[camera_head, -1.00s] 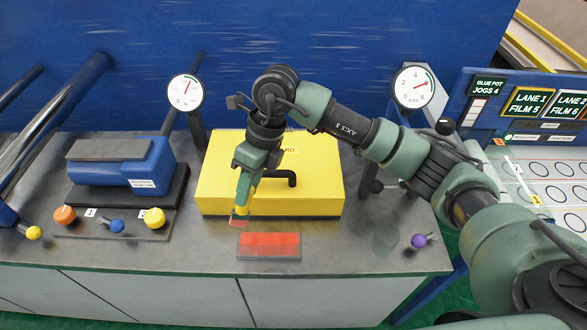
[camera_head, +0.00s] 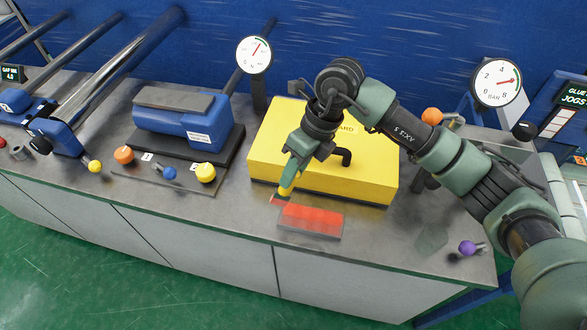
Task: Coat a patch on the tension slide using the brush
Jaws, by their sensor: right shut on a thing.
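My right gripper (camera_head: 292,174) is shut on the brush (camera_head: 286,187), whose yellow handle shows below the fingers. The brush points down and its reddish tip is at the back left corner of a red patch (camera_head: 312,216) on a grey plate at the bench front. I cannot tell whether the tip touches it. A blue block (camera_head: 175,118) on a dark base stands to the left; its label is too small to read, so I cannot tell whether it is the tension slide. My left gripper is not in view.
A yellow box (camera_head: 375,180) with a black handle stands behind the red patch. A round gauge (camera_head: 254,54) stands behind it, another (camera_head: 497,83) at the right. Small coloured knobs (camera_head: 205,172) sit left of the patch, and a purple knob (camera_head: 467,248) at the right.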

